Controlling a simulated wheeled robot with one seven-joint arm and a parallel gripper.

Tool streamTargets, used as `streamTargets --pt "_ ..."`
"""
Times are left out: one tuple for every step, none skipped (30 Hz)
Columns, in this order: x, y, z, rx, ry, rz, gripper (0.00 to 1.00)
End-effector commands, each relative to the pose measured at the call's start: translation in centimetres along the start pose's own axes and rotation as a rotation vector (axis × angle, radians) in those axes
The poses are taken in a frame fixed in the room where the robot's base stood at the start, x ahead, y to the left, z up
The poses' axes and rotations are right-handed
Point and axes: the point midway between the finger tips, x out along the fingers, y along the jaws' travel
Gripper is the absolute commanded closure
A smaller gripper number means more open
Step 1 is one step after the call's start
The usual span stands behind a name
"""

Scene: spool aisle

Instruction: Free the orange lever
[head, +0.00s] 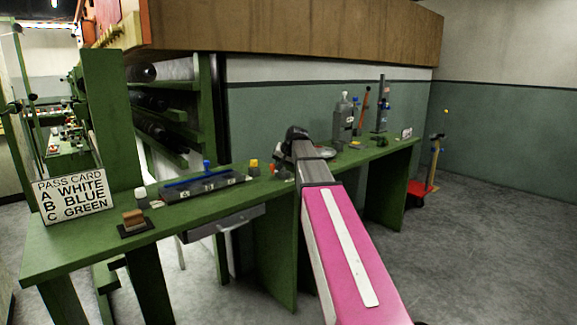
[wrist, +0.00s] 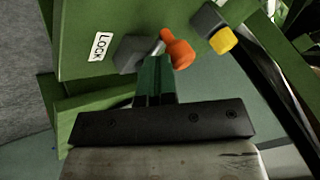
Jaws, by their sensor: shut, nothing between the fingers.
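The orange lever (wrist: 178,48) shows in the wrist view as an orange handle on a short metal stem beside a grey block (wrist: 131,53). A white "Lock" label (wrist: 101,46) is left of the block. My gripper (wrist: 153,62) is shut and empty, its fingertips just below the stem and block in the picture; I cannot tell whether they touch. In the head view a small orange part (head: 279,172) shows on the green bench, left of my arm. There my arm hides the bench behind it and the fingertips are not clear.
A grey block with a yellow knob (wrist: 222,40) sits right of the lever. On the green bench (head: 95,235) stand a pass card sign (head: 73,196), a dark tray with a blue handle (head: 206,172) and a grey bottle (head: 343,118).

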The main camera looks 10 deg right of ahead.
Motion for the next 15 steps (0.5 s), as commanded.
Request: streamTargets --pt "0.21 -0.45 0.09 -0.003 -0.003 -0.003 1.00" --pt "0.28 -0.61 0.12 -0.004 -0.004 -0.003 1.00" --pt "0.36 -0.78 0.15 -0.005 -0.004 -0.004 1.00" --pt "0.41 -0.88 0.16 -0.005 -0.005 -0.004 1.00" --pt "0.46 -0.97 0.17 -0.006 -0.005 -0.004 1.00" --pt "0.51 -1.07 0.18 -0.006 -0.005 -0.004 1.00" --pt "0.54 -1.13 0.18 -0.006 -0.005 -0.005 1.00" --pt "0.57 -1.18 0.18 -0.006 -0.006 -0.005 1.00" --pt "0.60 -1.24 0.19 -0.006 -0.006 -0.005 1.00" --pt "0.62 -1.27 0.19 -0.006 -0.006 -0.005 1.00" --pt "0.63 -1.30 0.19 -0.007 -0.006 -0.005 1.00" --pt "0.66 -1.34 0.19 -0.007 -0.006 -0.005 1.00" --pt "0.67 -1.35 0.20 -0.007 -0.006 -0.005 1.00" --pt "0.67 -1.37 0.19 -0.007 -0.006 -0.005 1.00" --pt "0.68 -1.39 0.20 -0.007 -0.006 -0.005 1.00"
